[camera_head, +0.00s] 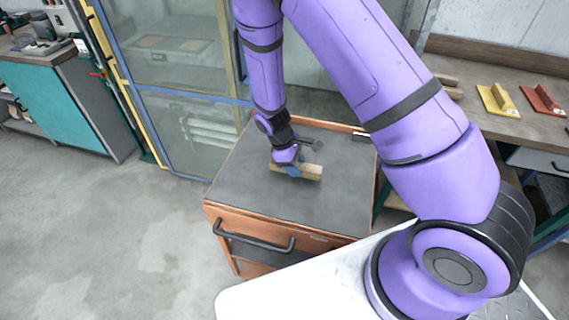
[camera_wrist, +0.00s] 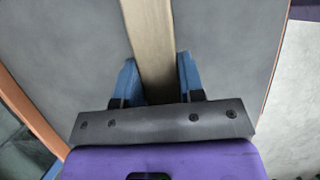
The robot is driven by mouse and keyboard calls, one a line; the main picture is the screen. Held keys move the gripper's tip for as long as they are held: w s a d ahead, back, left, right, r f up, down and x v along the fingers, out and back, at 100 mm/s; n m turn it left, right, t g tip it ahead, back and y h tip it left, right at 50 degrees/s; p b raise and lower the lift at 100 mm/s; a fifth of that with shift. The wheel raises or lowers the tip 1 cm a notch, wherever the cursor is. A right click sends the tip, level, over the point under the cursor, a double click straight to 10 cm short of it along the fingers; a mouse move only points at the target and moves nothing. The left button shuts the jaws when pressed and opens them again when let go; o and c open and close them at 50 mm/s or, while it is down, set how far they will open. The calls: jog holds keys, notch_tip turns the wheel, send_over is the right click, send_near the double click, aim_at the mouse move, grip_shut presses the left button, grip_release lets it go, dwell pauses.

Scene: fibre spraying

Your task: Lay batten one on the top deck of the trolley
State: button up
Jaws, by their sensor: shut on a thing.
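A wooden batten (camera_head: 309,172) is at the top deck (camera_head: 258,195) of the orange-brown trolley (camera_head: 222,217), near the middle of the dark grey surface. My gripper (camera_head: 290,170) is shut on the batten, with the purple wrist above it. In the wrist view the blue fingers (camera_wrist: 158,80) stand on either side of the batten (camera_wrist: 150,35), which runs away toward the top edge. The grey deck (camera_wrist: 75,50) lies under it. I cannot tell whether the batten touches the deck or is slightly above it.
A workbench (camera_head: 480,72) at the right holds a yellow piece (camera_head: 498,101), a red piece (camera_head: 543,101) and wooden pieces (camera_head: 449,85). A glass-doored cabinet (camera_head: 175,75) stands behind the trolley. A teal cabinet (camera_head: 55,105) is far left. The deck around the batten is mostly clear.

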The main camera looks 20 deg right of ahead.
jog(key=shift+f, duration=1.75)
jog(key=o, duration=0.9)
jog(key=shift+f, duration=0.1)
jog(key=shift+o, duration=0.2)
